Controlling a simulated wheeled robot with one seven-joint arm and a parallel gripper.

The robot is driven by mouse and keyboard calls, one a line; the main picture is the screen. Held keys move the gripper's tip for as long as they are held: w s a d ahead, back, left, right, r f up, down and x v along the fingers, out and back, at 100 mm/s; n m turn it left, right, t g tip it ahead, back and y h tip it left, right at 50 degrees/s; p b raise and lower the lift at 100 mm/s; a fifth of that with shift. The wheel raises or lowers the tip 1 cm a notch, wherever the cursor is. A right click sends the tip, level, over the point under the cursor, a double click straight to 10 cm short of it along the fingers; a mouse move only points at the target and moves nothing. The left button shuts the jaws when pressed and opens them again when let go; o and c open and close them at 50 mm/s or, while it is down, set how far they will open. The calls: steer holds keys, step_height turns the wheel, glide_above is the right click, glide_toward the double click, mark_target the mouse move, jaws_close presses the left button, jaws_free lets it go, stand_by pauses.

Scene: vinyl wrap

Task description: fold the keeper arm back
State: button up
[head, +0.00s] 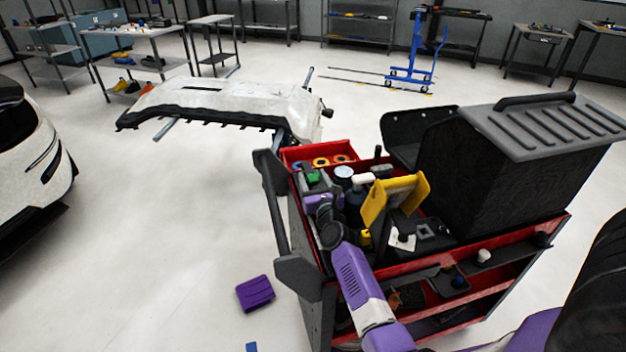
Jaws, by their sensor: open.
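I cannot pick out the keeper arm for certain. A white bumper-like panel (225,97) with a dark lower edge rests on a stand behind the cart. A small dark knob (327,113) shows at the panel's right end; I cannot tell whether it belongs to the keeper arm. My purple and white arm reaches up from the bottom. My gripper (325,208) is dark and small, over the left part of the red tool cart (470,265), among its tools. It is open. Its fingertips are hard to separate from the items around it, and I see nothing held.
The cart holds bottles, tape rolls (321,162), a yellow bracket (390,198) and a large black box (500,155). Its black handle (278,215) sticks out at left. A purple block (255,293) lies on the floor. A white car (35,155) stands left.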

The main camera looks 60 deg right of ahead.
jaws_close()
stand_by(1.3)
